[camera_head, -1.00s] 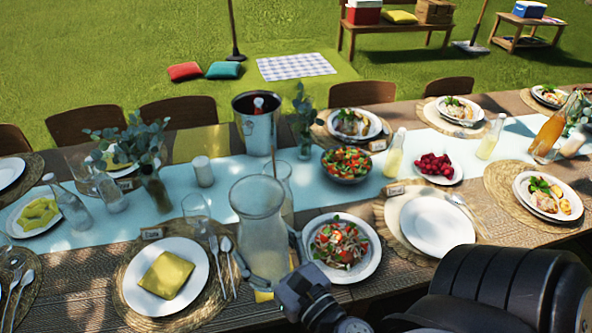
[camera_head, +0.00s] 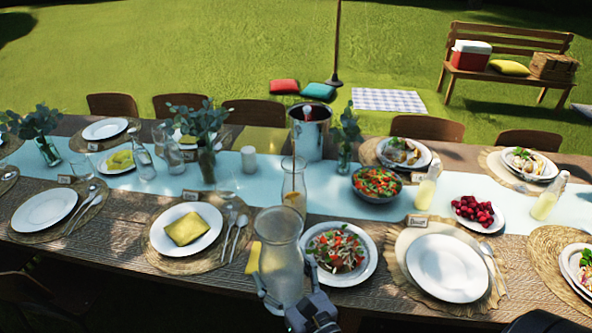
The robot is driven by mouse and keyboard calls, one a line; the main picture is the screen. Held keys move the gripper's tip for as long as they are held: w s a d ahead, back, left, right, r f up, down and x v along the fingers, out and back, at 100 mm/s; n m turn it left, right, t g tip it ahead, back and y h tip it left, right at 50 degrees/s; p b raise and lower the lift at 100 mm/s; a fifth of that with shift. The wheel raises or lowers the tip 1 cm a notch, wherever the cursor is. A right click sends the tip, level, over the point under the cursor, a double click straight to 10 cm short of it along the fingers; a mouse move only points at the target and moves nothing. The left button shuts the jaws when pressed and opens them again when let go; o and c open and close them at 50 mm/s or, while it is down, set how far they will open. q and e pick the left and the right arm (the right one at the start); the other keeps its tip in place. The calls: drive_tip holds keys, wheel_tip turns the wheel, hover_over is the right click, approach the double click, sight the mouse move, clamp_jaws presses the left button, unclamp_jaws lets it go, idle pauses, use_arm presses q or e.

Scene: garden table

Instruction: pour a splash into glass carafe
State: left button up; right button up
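A large clear glass vessel (camera_head: 281,252) with a wide mouth and cloudy pale contents stands upright at the front of the table view. My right gripper (camera_head: 287,290) has its fingers on both sides of its lower part and is shut on it. I cannot tell whether its base touches the table. Just behind it stands a narrower clear glass vessel (camera_head: 294,190) with a thin stick-like thing in it and some amber content low down. I cannot tell which of the two is the glass carafe. My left gripper is not in view.
A salad plate (camera_head: 340,254) is close right of the held vessel. A napkin plate (camera_head: 187,228) is to the left. A metal bucket (camera_head: 309,135), a salad bowl (camera_head: 376,184) and small bottles (camera_head: 428,187) stand behind. The pale runner (camera_head: 335,199) has some clear patches.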

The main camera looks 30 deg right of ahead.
drive_tip(key=w+a+f+b, duration=0.1)
drive_tip(key=w+f+b, duration=0.2)
drive_tip(key=w+f, duration=0.45)
use_arm(q)
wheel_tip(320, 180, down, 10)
drive_tip(key=b, duration=0.6)
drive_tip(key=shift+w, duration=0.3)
use_arm(e)
drive_tip(key=w+d+f, duration=0.1)
drive_tip(key=w+d, duration=0.2)
drive_tip(key=w, duration=0.7)
drive_tip(key=w+d+f+m+h, duration=0.1)
drive_tip(key=w+d, duration=0.2)
drive_tip(key=w, duration=0.8)
drive_tip(key=shift+d+f+h, duration=0.2)
drive_tip(key=shift+f+h, duration=0.1)
drive_tip(key=shift+f, duration=0.05)
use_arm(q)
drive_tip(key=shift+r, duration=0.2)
use_arm(e)
drive_tip(key=shift+a+r, duration=0.1)
drive_tip(key=shift+r, duration=0.1)
